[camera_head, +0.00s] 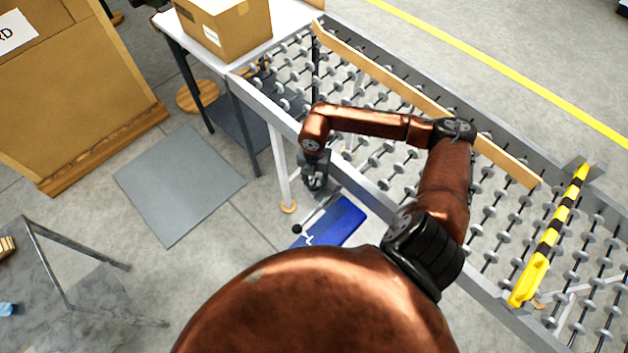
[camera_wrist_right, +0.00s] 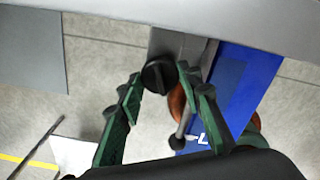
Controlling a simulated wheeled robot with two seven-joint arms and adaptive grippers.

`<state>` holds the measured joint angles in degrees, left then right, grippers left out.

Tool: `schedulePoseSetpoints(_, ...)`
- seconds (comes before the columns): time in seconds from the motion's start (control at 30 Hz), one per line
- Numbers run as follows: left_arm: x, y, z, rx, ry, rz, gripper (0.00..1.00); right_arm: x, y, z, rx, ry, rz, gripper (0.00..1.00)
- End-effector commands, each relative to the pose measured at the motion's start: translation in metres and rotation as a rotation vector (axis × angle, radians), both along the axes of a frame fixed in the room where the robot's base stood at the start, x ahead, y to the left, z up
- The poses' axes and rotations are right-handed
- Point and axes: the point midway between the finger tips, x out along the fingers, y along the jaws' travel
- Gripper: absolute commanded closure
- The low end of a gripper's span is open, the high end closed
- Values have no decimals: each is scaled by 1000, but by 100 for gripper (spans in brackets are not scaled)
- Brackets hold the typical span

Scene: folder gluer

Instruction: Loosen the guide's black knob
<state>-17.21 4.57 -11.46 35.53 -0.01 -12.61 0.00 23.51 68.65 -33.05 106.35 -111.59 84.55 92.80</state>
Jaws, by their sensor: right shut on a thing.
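The black knob (camera_wrist_right: 157,76) sits on a grey metal bracket (camera_wrist_right: 168,42) under the conveyor's side rail. My right gripper (camera_wrist_right: 158,73) has its two green fingers on either side of the knob, shut on it. In the head view my right gripper (camera_head: 316,182) is beside the conveyor's near edge, and the knob is hidden there. A long wooden strip (camera_head: 420,100), perhaps the guide, lies along the rollers. My left gripper is not in view.
The roller conveyor's near rail (camera_head: 372,192) runs close beside my right gripper. A blue panel (camera_head: 338,222) and a thin rod with a black ball end (camera_head: 297,229) are just below it. A yellow-and-black bar (camera_head: 556,227) crosses the conveyor at right. A cardboard box (camera_head: 225,28) stands on the white table.

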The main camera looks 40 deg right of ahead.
Motion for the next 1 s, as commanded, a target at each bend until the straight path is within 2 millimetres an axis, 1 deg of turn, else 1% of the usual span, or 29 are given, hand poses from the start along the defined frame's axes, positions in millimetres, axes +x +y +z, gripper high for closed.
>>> schedulePoseSetpoints(0.6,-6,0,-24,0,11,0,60,1,0,-1,-1,-1,584,91)
schedulePoseSetpoints(0.8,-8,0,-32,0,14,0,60,0,0,-1,-2,0,754,91)
schedulePoseSetpoints(1.0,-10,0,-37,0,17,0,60,1,0,-1,-1,-1,886,91)
